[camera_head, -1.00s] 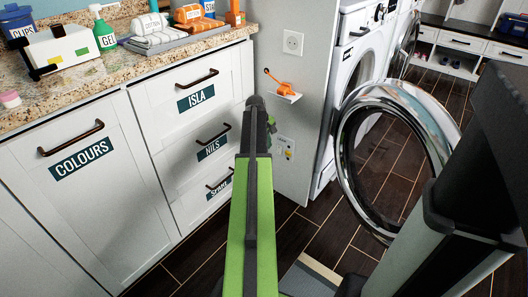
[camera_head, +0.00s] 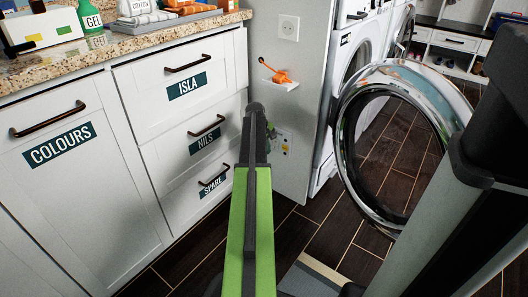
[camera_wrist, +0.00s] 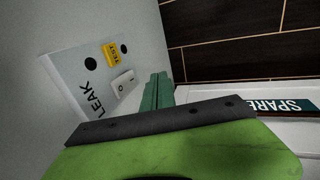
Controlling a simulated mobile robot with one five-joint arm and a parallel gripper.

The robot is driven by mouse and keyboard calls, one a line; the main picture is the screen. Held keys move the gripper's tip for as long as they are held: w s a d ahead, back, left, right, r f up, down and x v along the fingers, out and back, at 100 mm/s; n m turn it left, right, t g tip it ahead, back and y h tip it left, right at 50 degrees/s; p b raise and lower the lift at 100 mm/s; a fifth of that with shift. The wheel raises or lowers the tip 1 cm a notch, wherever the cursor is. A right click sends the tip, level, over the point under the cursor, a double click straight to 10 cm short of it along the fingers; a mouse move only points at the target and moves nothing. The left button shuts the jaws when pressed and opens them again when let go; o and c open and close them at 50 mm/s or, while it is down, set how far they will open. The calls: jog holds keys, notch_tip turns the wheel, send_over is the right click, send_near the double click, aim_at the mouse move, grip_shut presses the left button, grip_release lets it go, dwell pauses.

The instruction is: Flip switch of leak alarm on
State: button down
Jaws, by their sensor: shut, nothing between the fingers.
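The leak alarm (camera_wrist: 76,72) is a white box on a pale grey panel, marked LEAK, in the wrist view. Its white rocker switch (camera_wrist: 122,83) has O and I marks; I cannot tell which side is pressed. A yellow TEST button (camera_wrist: 111,54) sits near it. In the head view the alarm (camera_head: 284,143) shows low on the end panel, partly behind my gripper (camera_head: 270,131). My gripper's green fingers (camera_wrist: 158,89) are shut and empty, just right of the switch in the wrist view. I cannot tell whether they touch the box.
White drawers (camera_head: 192,130) stand left of my arm under a granite counter (camera_head: 90,50). An orange item on a small white shelf (camera_head: 279,84) and a socket (camera_head: 289,27) are above the alarm. An open round washer door (camera_head: 356,190) stands to the right. Dark floor (camera_head: 318,236) lies below.

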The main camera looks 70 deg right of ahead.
aim_at(275, 144)
jog(key=d, duration=0.2)
jog(key=s+d+p, duration=0.1)
jog(key=d, duration=0.1)
jog(key=shift+f, duration=0.4)
